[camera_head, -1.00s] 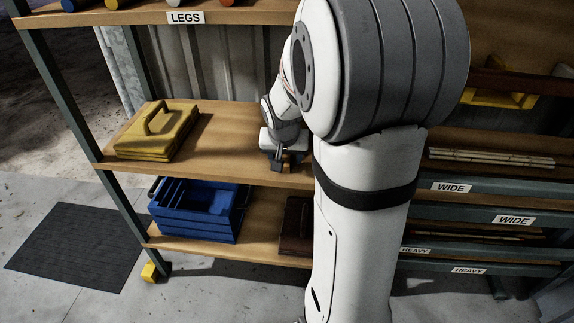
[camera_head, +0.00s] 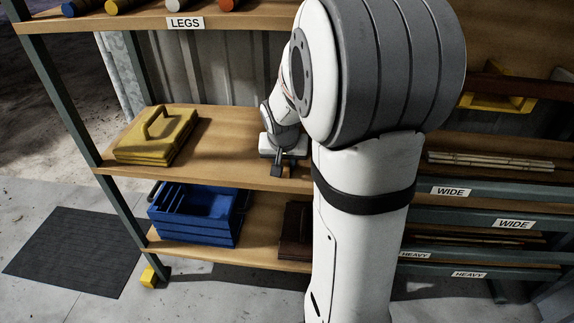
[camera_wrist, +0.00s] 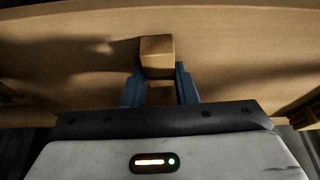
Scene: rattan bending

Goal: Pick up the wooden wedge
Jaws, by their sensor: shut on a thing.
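The wooden wedge (camera_wrist: 157,58) is a small light-brown block on the wooden shelf in the wrist view. It sits between the two blue-grey fingers of my gripper (camera_wrist: 159,84), which are shut on it. In the head view my gripper (camera_head: 281,172) is at the front edge of the middle shelf (camera_head: 225,150). The wedge cannot be made out in the head view. I cannot tell whether it is touching the shelf or slightly above it.
A yellow case (camera_head: 156,136) with a handle stands on the left of the middle shelf. A blue toolbox (camera_head: 194,232) and a brown box (camera_head: 296,228) are on the shelf below. Racks with wooden strips (camera_head: 490,161) are at right.

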